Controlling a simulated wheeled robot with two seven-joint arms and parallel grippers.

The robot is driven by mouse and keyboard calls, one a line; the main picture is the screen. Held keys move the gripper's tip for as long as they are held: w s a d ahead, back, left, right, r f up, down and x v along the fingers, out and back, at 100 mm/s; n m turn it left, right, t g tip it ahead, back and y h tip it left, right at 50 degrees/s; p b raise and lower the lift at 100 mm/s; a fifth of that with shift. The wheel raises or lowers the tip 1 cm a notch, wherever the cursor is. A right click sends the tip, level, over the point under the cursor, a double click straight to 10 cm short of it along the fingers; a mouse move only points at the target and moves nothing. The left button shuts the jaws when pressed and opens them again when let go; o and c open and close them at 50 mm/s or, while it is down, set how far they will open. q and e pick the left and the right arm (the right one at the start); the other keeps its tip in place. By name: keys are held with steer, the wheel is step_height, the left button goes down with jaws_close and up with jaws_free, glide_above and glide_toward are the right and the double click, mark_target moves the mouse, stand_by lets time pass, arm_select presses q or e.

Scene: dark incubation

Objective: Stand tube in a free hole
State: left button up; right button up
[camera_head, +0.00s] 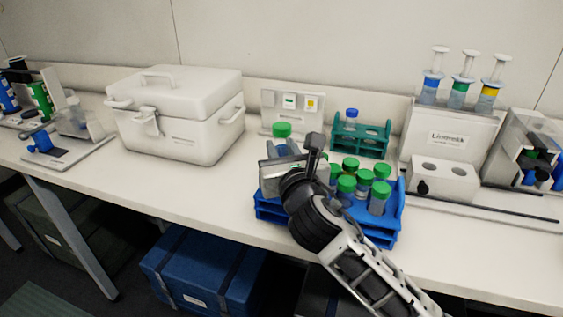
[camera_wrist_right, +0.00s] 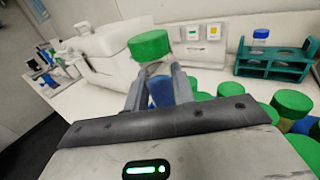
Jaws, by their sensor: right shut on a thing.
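My right gripper (camera_head: 276,160) is shut on a clear tube with a green cap (camera_head: 281,131) and blue contents, above the left part of the blue rack. The tube also shows between the fingers in the right wrist view (camera_wrist_right: 152,62), close to upright. The blue rack (camera_head: 385,238) holds several green-capped tubes (camera_head: 380,197), mostly in its middle and right. My gripper and forearm hide the rack's left holes and the held tube's lower end, so I cannot tell whether it is in a hole. My left gripper is not in view.
A teal rack (camera_head: 346,145) with one blue-capped tube (camera_head: 351,116) stands behind. A white lidded box (camera_head: 178,125) is to the left. A white stand with syringes (camera_head: 450,135) is to the right. Bench space between the box and the blue rack is clear.

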step_height(320, 180, down, 3)
steer(key=shift+r, duration=0.1)
arm_select(q)
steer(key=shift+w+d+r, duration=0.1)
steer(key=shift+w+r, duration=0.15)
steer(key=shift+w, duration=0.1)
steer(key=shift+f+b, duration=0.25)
steer(key=shift+b, duration=0.1)
arm_select(e)
steer(key=shift+f, duration=0.7)
